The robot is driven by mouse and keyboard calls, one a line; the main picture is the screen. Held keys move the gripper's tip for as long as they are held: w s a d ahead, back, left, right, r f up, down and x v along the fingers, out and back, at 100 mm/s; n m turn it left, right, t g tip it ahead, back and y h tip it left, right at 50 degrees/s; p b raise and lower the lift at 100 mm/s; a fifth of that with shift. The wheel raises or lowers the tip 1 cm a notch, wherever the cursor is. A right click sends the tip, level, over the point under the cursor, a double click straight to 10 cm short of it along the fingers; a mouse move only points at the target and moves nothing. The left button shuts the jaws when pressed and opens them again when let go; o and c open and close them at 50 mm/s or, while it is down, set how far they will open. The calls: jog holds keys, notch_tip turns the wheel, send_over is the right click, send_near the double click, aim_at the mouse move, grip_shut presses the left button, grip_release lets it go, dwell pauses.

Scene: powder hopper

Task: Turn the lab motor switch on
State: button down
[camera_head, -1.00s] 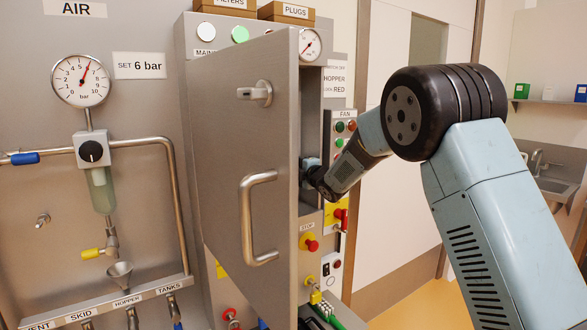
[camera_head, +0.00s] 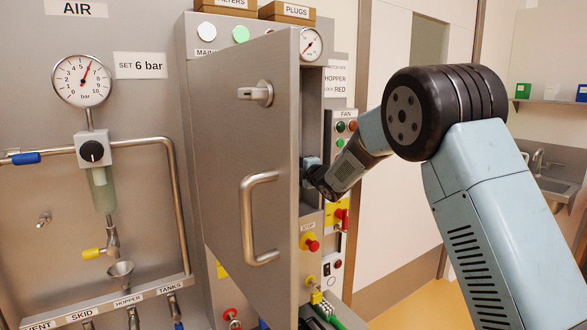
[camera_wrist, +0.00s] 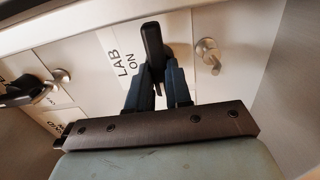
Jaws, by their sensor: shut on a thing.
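The lab motor switch shows in the wrist view as a black upright handle (camera_wrist: 152,43) beside a white label (camera_wrist: 122,58) reading LAB ON. My gripper (camera_wrist: 157,82) has its two fingers on either side of the handle's lower part and is shut on it. In the head view, my gripper (camera_head: 312,180) reaches in behind the edge of the open cabinet door (camera_head: 222,150). The door hides the switch and most of the cabinet's inside there.
A second black handle (camera_wrist: 22,92) sits at the left in the wrist view. A metal knob (camera_wrist: 208,52) is right of the held handle. In the head view, a red stop button (camera_head: 311,243) is below my gripper, and a fan panel (camera_head: 341,130) stands right of the cabinet.

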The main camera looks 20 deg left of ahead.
jog(key=m, duration=1.7)
jog(key=shift+d+f+m, duration=0.2)
jog(key=shift+f+m, duration=0.15)
jog(key=shift+m, duration=0.05)
dwell(0.5)
jog(key=c, duration=1.3)
grip_release()
jog(key=shift+o, duration=1.3)
jog(key=shift+r, duration=0.2)
jog(key=shift+s, duration=0.1)
